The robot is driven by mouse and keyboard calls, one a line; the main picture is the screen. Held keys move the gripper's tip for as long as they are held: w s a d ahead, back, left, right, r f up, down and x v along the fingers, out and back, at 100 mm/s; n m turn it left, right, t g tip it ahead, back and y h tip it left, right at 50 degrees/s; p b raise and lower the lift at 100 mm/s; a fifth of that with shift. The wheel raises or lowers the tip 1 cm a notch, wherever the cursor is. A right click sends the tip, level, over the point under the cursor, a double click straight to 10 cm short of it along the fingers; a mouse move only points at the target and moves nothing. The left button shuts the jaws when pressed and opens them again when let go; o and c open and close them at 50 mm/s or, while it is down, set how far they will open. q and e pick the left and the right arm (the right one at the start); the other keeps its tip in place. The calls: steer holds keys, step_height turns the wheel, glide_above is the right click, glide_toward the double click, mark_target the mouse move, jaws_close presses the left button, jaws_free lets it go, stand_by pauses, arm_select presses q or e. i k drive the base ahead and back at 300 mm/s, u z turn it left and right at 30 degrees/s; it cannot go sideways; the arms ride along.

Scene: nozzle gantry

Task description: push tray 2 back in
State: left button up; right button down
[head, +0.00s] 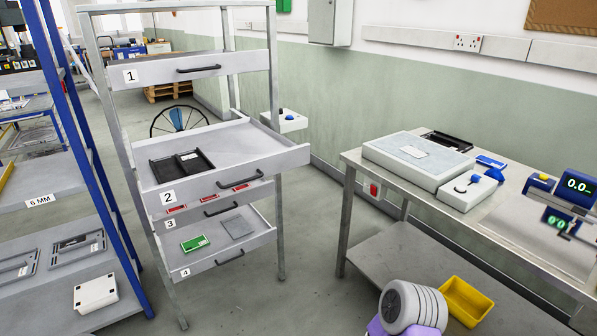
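Tray 2 (285,162) is a light grey drawer in the metal rack (276,225). It stands pulled out toward me, its inside open to view from above. Its front has a black bar handle (240,181) and a white label with a 2 (167,197). A black tray-like holder (181,167) lies in its left part; the rest of its floor looks bare.
Tray 1 (222,65) is above, tray 3 (197,215) below. Tray 4 (230,257) is also out, holding a green card (194,243) and a grey plate (239,227). A workbench (487,225) stands right; blue-posted shelving (87,150) stands left. Floor between rack and bench is clear.

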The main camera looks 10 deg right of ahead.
mark_target(241, 151)
steer(key=u, duration=0.5)
steer(key=i, duration=0.85)
steer(key=u, duration=0.25)
